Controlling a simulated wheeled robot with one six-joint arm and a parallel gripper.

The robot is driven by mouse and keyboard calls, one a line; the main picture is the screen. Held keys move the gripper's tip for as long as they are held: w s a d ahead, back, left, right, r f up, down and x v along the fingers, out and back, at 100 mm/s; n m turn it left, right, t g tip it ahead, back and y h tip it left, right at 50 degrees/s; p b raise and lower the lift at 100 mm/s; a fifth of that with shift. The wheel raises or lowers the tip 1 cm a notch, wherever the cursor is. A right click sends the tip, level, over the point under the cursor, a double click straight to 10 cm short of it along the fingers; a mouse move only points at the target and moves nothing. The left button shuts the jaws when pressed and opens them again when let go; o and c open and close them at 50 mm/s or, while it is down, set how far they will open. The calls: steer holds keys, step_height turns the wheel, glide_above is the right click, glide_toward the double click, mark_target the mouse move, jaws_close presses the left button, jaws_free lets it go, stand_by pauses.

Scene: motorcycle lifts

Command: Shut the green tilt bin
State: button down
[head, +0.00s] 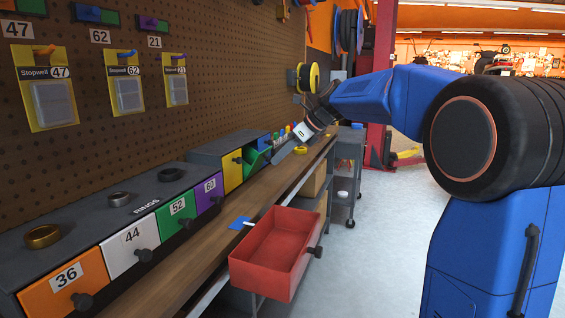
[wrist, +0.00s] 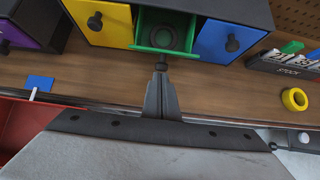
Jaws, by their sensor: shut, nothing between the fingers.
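The green tilt bin (wrist: 168,32) is tipped open in the dark bin unit, between a yellow bin (wrist: 101,22) and a blue bin (wrist: 229,40). A dark round ring (wrist: 165,36) lies inside it. The green bin (head: 257,159) also shows small in the head view, its front leaning out. My gripper (wrist: 161,72) is shut and empty, its fingertips just in front of the green bin's dark knob (wrist: 161,57). I cannot tell whether they touch it.
An open red drawer (head: 275,252) juts out below the wooden bench. A yellow ring (wrist: 294,99) and a STOCK card stand (wrist: 287,63) are right of the bin unit.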

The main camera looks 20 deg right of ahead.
steer(key=shift+w+a+r+g+h, duration=0.65)
steer(key=shift+a+r+h, duration=0.25)
steer(key=shift+h, duration=0.05)
steer(key=shift+w+a+r+g+h, duration=0.65)
steer(key=shift+a+r+h, duration=0.2)
steer(key=shift+h, duration=0.1)
steer(key=shift+w+a+r, duration=0.3)
steer(key=shift+a+r, duration=0.05)
steer(key=shift+a, duration=0.15)
steer(key=shift+w+a+r, duration=0.1)
steer(key=shift+r, duration=0.05)
